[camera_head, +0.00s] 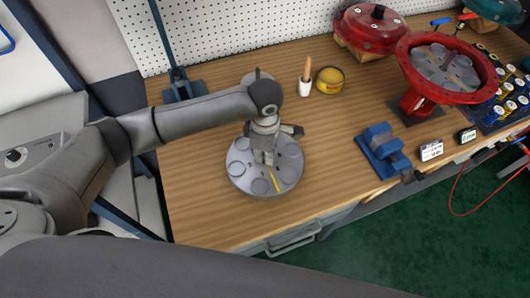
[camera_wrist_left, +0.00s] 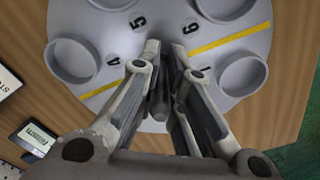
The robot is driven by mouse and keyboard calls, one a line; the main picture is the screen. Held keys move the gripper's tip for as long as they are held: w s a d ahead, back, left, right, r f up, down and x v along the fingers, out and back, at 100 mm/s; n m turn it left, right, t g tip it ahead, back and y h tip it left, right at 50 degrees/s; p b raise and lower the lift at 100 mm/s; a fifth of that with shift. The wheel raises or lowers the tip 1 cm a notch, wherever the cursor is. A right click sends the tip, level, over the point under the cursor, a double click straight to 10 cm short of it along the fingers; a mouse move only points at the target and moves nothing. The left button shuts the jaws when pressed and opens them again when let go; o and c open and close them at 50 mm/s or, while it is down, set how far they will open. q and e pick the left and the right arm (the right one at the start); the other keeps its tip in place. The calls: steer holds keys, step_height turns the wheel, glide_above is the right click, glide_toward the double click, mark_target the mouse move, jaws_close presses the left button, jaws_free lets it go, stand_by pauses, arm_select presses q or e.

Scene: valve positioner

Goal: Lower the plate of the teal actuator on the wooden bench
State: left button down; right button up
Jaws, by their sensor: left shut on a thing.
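A round grey plate (camera_head: 240,171) with several raised rings and a yellow stripe is over the left part of the wooden bench (camera_head: 205,215). In the left wrist view, the plate (camera_wrist_left: 205,60) shows the numbers 4, 5 and 6. My left gripper (camera_head: 265,155) points down at its middle and is shut on the plate's centre post (camera_wrist_left: 160,103), mostly hidden between the fingers. I cannot tell whether the plate touches the bench. A teal dome (camera_head: 497,8) is partly cut off at the top right corner. My right gripper is not in view.
A red bowl on a stand (camera_head: 418,88) holds another grey plate. A red dome (camera_head: 370,28), yellow tin (camera_head: 330,80), white pot with a wooden handle (camera_head: 305,86) and blue vise (camera_head: 382,150) stand on the bench. Bare wood surrounds the held plate.

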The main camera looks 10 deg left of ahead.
arm_select(q)
steer(key=c, duration=1.5)
jaws_free()
step_height(320, 180, up, 12)
steer(key=shift+r, duration=0.1)
steer(key=shift+s, duration=0.1)
